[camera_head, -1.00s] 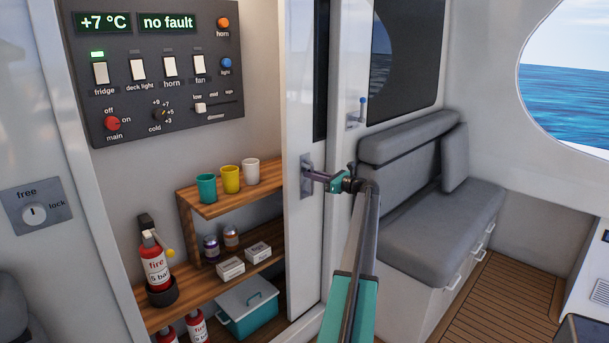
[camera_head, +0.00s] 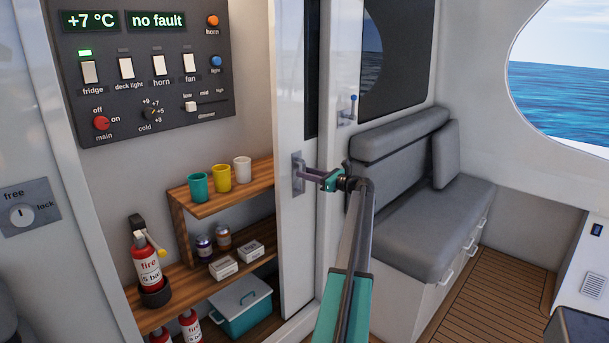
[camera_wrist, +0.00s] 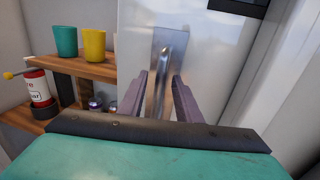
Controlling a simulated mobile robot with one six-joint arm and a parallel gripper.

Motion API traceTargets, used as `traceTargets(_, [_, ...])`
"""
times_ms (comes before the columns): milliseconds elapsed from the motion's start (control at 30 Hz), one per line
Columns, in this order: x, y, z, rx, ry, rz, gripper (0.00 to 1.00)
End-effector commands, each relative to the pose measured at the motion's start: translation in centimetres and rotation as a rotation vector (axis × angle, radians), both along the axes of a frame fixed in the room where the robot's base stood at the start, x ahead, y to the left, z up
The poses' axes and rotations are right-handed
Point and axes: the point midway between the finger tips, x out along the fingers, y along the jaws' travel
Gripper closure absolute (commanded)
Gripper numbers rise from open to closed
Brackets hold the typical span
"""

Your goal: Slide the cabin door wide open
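The cabin door (camera_head: 296,232) is a white upright sliding panel with a dark window, right of the shelves. It stands partly open, with a wide opening to its left. Its metal handle (camera_head: 299,173) is on the door's face and also shows in the wrist view (camera_wrist: 161,75). My gripper (camera_head: 308,174) reaches the handle from the right. In the wrist view, the fingers of my gripper (camera_wrist: 159,97) stand apart on both sides of the handle bar, with narrow gaps visible. Contact with the bar cannot be told.
Through the opening are wooden shelves (camera_head: 215,203) with cups, jars and a fire extinguisher (camera_head: 146,268), below a switch panel (camera_head: 148,75). A free/lock knob (camera_head: 22,214) is on the left wall. A grey bench (camera_head: 425,220) stands at right, beside clear wooden floor (camera_head: 478,290).

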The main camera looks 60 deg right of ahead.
Motion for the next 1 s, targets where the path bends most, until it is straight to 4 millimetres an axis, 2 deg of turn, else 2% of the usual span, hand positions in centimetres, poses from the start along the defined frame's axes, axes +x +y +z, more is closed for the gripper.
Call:
traceTargets(700, [-10.6, 0.6, -0.2, -0.001, 0.001, 0.001, 0.69])
traceTargets(833, [-11.9, 0.6, -0.1, 0.0, 0.001, 0.0, 0.69])
traceTargets(1000, [-12.5, 0.7, -0.1, 0.0, 0.001, 0.002, 0.69])
